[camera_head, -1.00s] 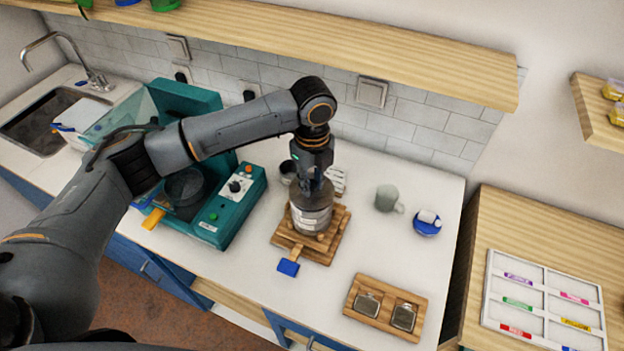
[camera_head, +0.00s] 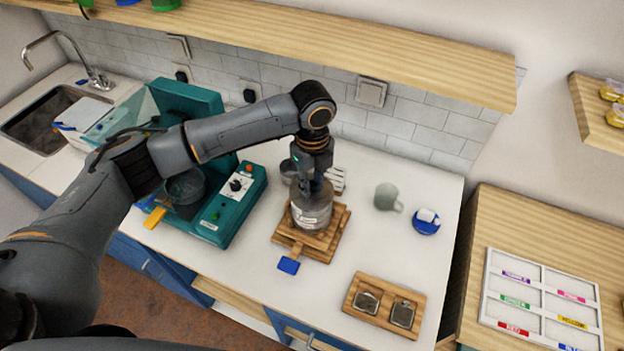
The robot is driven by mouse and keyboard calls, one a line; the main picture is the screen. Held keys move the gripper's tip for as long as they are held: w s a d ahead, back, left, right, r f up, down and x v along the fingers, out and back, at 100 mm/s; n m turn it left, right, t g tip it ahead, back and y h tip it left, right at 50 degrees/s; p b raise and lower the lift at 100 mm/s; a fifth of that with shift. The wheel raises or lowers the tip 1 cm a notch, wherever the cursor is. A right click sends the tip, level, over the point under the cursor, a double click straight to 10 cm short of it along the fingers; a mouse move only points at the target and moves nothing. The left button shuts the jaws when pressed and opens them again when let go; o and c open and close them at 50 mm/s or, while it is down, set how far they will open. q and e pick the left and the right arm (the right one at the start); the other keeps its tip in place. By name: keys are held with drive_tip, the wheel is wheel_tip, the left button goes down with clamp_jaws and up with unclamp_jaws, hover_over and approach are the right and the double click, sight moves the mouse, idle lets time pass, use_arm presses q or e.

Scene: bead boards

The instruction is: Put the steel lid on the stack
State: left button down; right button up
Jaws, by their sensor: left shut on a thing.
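A steel cylinder-shaped stack (camera_head: 312,216) stands upright on a stepped wooden board on the counter. My left gripper (camera_head: 315,191) points down right over the top of the stack. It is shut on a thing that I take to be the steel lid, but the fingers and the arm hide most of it. I cannot tell whether the lid touches the stack or is just above it. The wooden board (camera_head: 287,240) has a blue tab (camera_head: 288,265) at its front. My right gripper is not in view.
A teal machine (camera_head: 230,215) stands left of the stack. A grey-green mug (camera_head: 386,197) and a blue round dish (camera_head: 426,226) are to the right. A wooden tray with two square wells (camera_head: 375,321) lies in front. A shelf (camera_head: 440,68) runs above. Counter between them is clear.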

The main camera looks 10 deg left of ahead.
use_arm(q)
drive_tip(key=shift+f+p, duration=0.2)
drive_tip(key=shift+p, duration=0.1)
idle(0.9)
drive_tip(key=c, duration=1.1)
unclamp_jaws()
wheel_tip(320, 180, up, 12)
drive_tip(key=shift+r, duration=0.1)
drive_tip(key=shift+s, duration=0.1)
